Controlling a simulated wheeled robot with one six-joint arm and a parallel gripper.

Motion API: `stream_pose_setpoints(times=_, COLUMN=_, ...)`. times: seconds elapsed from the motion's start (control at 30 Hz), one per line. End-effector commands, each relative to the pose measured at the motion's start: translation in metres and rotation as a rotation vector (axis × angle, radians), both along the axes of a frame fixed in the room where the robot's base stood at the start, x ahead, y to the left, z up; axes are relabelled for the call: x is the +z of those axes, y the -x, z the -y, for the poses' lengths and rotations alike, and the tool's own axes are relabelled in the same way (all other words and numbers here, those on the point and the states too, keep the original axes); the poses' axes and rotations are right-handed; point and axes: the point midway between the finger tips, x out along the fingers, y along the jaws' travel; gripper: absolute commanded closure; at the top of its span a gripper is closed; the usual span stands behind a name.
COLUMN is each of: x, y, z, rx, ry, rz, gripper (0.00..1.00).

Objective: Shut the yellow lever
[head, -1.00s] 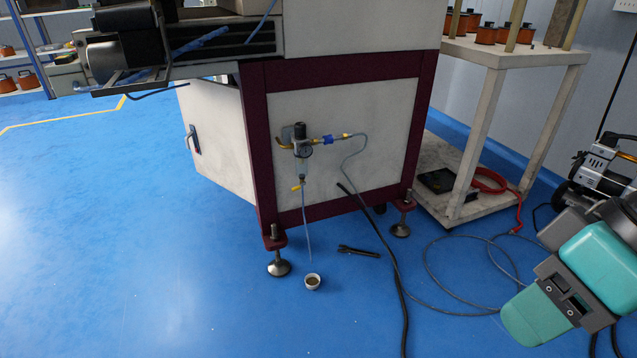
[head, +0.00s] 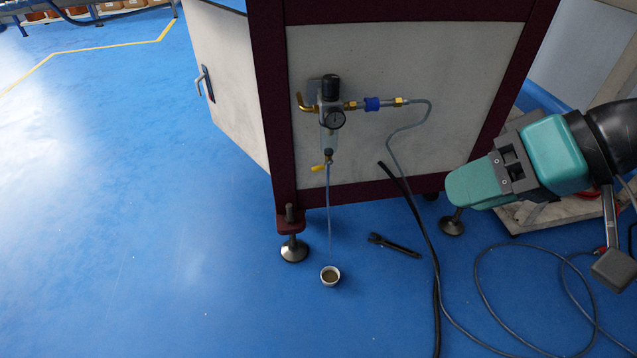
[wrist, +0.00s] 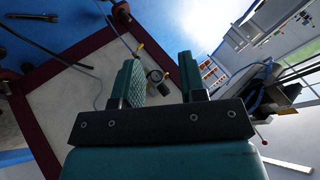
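The small yellow lever (head: 319,168) sits at the bottom of the air filter-regulator (head: 330,115) on the machine's side panel. It sticks out to the left of the valve, nearly level and tilted slightly. My gripper (head: 458,187) is to the right of the lever, well apart from it, in front of the panel's right edge. In the wrist view my gripper (wrist: 158,66) is open and empty, its two fingers spread. The gauge (wrist: 156,76) shows between the fingers, with the yellow lever (wrist: 140,46) small beyond them.
A thin tube hangs from the valve above a small cup (head: 330,276) on the blue floor. A wrench (head: 394,246) and a black cable (head: 432,260) lie nearby. The machine's foot (head: 293,249) stands left of the cup. Floor at the left is clear.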

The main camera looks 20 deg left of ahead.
Motion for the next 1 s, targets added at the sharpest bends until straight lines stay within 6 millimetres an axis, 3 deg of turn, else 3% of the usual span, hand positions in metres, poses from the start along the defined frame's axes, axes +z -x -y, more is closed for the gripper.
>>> stream_pose_setpoints(times=0.03, x=-0.053, y=-0.02, z=-0.02, rx=-0.014, ry=-0.098, rz=-0.028, gripper=0.62)
stream_pose_setpoints(times=0.1, x=-0.085, y=-0.046, z=-0.045, rx=-0.049, ry=-0.246, rz=-0.056, gripper=0.62)
stream_pose_setpoints(times=0.23, x=-0.142, y=-0.089, z=-0.077, rx=-0.155, ry=-0.498, rz=-0.123, gripper=0.62)
stream_pose_setpoints(times=0.43, x=-0.206, y=-0.137, z=-0.091, rx=-0.333, ry=-0.749, rz=-0.217, gripper=0.62)
stream_pose_setpoints(times=0.6, x=-0.225, y=-0.153, z=-0.093, rx=-0.41, ry=-0.829, rz=-0.253, gripper=0.62)
stream_pose_setpoints(times=0.87, x=-0.217, y=-0.161, z=-0.122, rx=-0.415, ry=-0.836, rz=-0.258, gripper=0.62)
stream_pose_setpoints(times=1.0, x=-0.215, y=-0.166, z=-0.126, rx=-0.418, ry=-0.836, rz=-0.259, gripper=0.62)
